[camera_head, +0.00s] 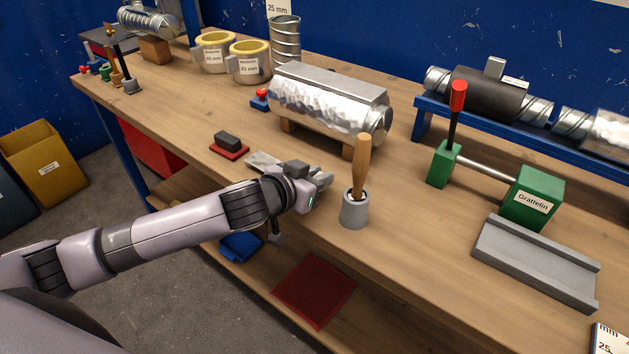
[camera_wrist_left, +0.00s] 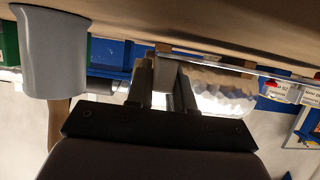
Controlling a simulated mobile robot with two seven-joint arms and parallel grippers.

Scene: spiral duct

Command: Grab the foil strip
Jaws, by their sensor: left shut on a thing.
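The foil strip (camera_head: 262,160) is a flat, pale silver piece near the front edge of the bench. In the head view its left end shows behind my left wrist, and the rest is hidden by the gripper. My left gripper (camera_head: 322,177) is low over the bench edge, just left of a grey cup. In the left wrist view, the two fingers (camera_wrist_left: 163,80) are close together with a narrow greyish thing between them. The jaws are shut on it, and I take it for the strip. My right gripper is not in view.
The grey cup (camera_head: 355,210) with a wooden handle (camera_head: 362,165) stands close right of the gripper. A foil-wrapped duct (camera_head: 325,105) on a wooden cradle is behind it. A red-based black block (camera_head: 229,143) is to the left. A green-ended tool (camera_head: 531,197) stands right.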

